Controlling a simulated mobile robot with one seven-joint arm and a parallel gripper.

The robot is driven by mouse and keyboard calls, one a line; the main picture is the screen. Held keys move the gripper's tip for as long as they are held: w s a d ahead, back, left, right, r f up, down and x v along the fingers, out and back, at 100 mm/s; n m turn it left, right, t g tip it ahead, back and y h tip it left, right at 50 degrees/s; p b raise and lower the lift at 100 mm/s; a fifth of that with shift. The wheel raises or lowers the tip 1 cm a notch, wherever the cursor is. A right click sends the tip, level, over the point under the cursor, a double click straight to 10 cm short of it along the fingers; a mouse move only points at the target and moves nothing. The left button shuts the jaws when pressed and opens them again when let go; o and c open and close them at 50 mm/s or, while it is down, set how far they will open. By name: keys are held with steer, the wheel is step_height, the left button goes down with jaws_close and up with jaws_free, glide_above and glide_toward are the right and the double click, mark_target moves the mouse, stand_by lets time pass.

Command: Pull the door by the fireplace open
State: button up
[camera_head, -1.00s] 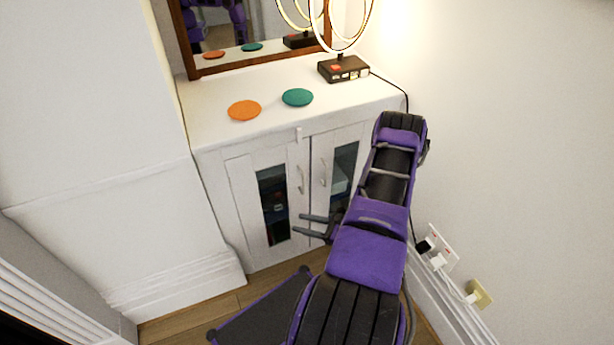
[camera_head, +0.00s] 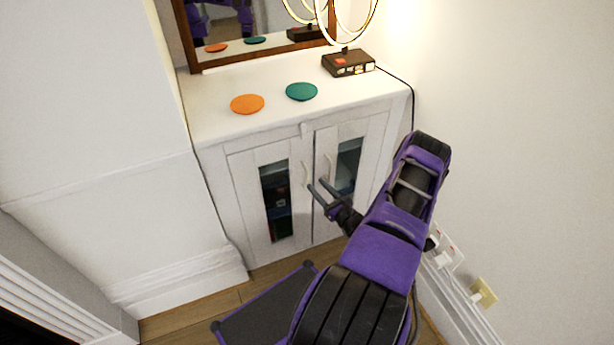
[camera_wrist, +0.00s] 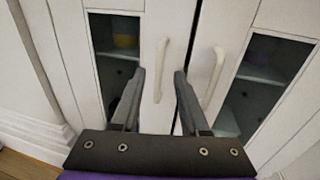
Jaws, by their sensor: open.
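A white cabinet has two glass-paned doors, both looking shut. The left door (camera_head: 242,175) has a pale upright bar handle (camera_head: 305,174) near its inner edge; the right door (camera_head: 378,130) has a matching handle (camera_head: 327,167). My gripper (camera_head: 318,188) is open and empty in front of the handles. In the wrist view, the left door's handle (camera_wrist: 161,70) appears between the spread fingertips of my gripper (camera_wrist: 158,76), seemingly still beyond them. The right door's handle (camera_wrist: 215,75) lies just right of the right finger. Contact with a handle cannot be made out.
An orange disc (camera_head: 247,104), a teal disc (camera_head: 301,91) and a lamp base (camera_head: 348,63) are on the cabinet top (camera_head: 215,118). A mirror (camera_head: 255,32) stands behind. White panelling is close on the left, a wall with plugs (camera_head: 445,250) on the right.

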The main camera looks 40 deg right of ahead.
mark_target(307, 175)
steer(key=w, duration=0.7)
steer(key=shift+d+b, duration=0.1)
steer(key=shift+b, duration=0.2)
steer(key=shift+s, duration=0.1)
jaws_close()
stand_by(0.9)
